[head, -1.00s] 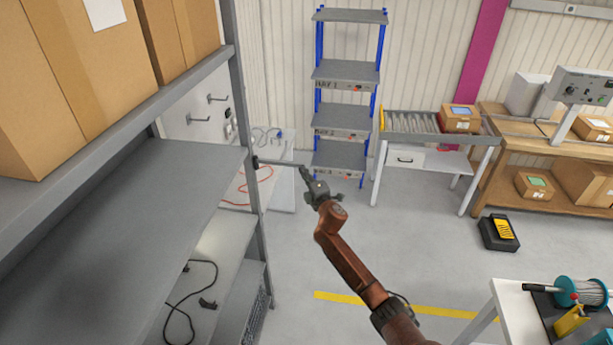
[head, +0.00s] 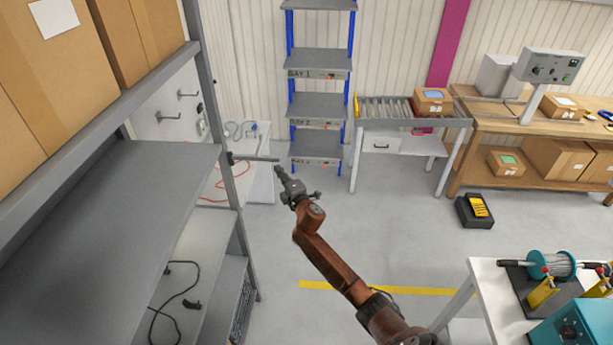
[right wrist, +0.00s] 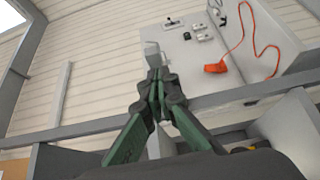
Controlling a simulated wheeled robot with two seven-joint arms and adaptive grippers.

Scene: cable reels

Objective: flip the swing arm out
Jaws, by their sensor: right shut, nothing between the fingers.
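The swing arm (head: 256,159) is a thin grey bar on the upright post of the shelving rack at left in the head view. It sticks out to the right from the post, roughly level. My right gripper (head: 280,171) is just below its free end; the head view does not show clearly whether they touch. In the right wrist view the fingers of this gripper (right wrist: 157,82) are closed together with nothing between them. A pale grey piece shows just beyond the fingertips there; I cannot tell what it is. My left gripper is out of view.
The rack's grey shelf (head: 110,215) and cardboard boxes (head: 60,70) fill the left. A blue-post shelf unit (head: 319,108) and roller table (head: 410,122) stand behind. A white table (head: 490,310) with reel equipment is at lower right. The middle floor is open.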

